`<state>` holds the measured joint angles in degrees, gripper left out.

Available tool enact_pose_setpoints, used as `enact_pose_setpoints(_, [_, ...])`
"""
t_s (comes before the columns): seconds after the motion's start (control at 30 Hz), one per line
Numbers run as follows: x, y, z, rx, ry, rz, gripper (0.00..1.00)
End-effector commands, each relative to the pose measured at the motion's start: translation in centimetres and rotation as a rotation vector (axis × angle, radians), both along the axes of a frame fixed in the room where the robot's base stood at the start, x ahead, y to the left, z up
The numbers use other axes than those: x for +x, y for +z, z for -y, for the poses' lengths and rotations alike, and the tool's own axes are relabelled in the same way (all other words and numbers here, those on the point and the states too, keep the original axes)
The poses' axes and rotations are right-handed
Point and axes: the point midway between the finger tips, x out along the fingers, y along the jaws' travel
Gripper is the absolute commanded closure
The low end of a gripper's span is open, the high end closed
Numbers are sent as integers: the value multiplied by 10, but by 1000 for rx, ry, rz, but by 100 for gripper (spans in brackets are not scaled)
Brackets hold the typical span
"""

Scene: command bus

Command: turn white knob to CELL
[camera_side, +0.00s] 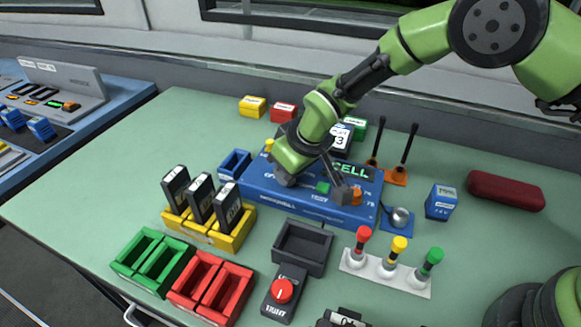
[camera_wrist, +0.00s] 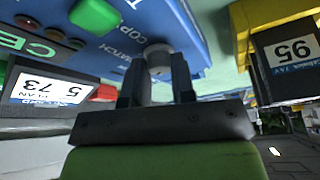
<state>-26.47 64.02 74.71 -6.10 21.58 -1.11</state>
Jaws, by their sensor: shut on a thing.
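The blue console (camera_side: 292,203) stands on the green table in the side view, with a lit green display (camera_side: 350,170) reading CELL. The white knob (camera_wrist: 158,56) sits on the console's face in the wrist view, looking greyish. My gripper (camera_wrist: 157,78) is shut on it, one finger on each side. In the side view my gripper (camera_side: 286,179) is down at the console's left part and hides the knob. I cannot tell the knob's pointer direction.
A yellow rack (camera_side: 205,232) with black upright cells stands close to the left of the console. A dark tray (camera_side: 301,250), a red knob box (camera_side: 283,291) and colored-top levers (camera_side: 387,272) stand in front. Orange-based levers (camera_side: 396,177) stand behind right. Open table lies at left.

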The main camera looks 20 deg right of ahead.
Motion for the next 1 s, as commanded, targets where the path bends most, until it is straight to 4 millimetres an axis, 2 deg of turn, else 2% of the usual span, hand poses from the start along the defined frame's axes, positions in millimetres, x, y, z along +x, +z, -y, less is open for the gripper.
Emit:
enact_pose_setpoints(0.4, [-1, 1, -2, 3, -172, -2, 100])
enact_pose_setpoints(0.9, [-1, 0, -2, 3, -192, -4, 100])
enact_pose_setpoints(0.93, [-1, 0, -2, 3, -192, -4, 74])
enact_pose_setpoints(1.0, [-1, 0, -1, 3, -192, -4, 58])
